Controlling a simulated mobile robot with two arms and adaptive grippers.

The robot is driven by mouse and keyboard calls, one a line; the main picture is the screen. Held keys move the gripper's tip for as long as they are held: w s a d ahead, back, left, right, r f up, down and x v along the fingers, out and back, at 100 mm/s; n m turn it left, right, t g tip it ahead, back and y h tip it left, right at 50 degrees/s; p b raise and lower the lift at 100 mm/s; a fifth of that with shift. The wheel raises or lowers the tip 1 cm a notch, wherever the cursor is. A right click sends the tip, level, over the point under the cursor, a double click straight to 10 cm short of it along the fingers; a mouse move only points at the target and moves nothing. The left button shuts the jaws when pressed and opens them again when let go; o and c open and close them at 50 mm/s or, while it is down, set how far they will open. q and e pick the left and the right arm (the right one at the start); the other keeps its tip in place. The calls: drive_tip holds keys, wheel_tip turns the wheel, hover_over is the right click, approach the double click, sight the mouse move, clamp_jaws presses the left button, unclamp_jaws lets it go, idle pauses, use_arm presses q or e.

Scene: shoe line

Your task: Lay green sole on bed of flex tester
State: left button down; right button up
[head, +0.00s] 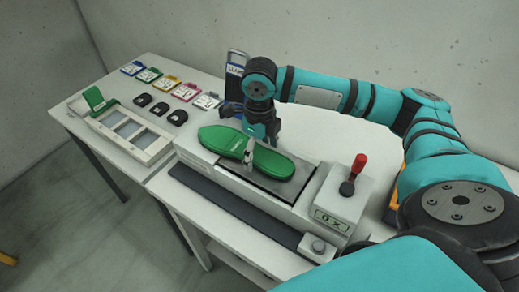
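The green sole (215,138) is at the flex tester (225,170), lying lengthwise over its dark bed (311,168). My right gripper (250,148) comes down from above at the sole's narrow middle. One pale fingertip shows against the sole's near side, and the other finger is hidden behind. The gripper looks shut across the sole's waist. Whether the sole's underside touches the bed cannot be told. The tester has a red-knobbed lever (358,166) and a small display (330,221) at its right end. My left gripper is not in view.
A white tray (128,134) with pale compartments and a green piece (94,98) stands to the left. Several coloured cards (185,91) and small black pieces (159,109) lie behind it.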

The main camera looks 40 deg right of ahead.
drive_tip(key=shift+o, duration=0.4)
wheel_tip(320, 180, up, 12)
idle(0.3)
idle(0.4)
